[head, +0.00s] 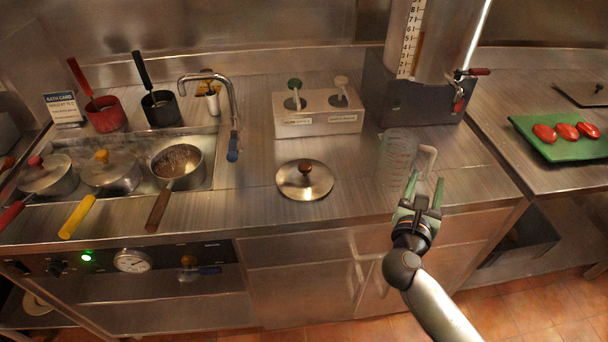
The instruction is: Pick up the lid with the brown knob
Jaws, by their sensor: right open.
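The lid with the brown knob (305,180) lies flat on the steel counter, right of the open pot and in front of the pump dispenser box. It is a round metal lid, and its brown knob (305,167) points up. My right gripper (425,188) is open and empty near the counter's front edge, well to the right of the lid and apart from it. Its fingers point away toward the back. My left gripper does not show.
A clear measuring jug (397,158) stands just beyond my right gripper. A pump dispenser box (318,114) is behind the lid. An open pot (178,163) with a brown handle sits in the bath at left. A green tray (558,143) holds red items. Counter between lid and jug is clear.

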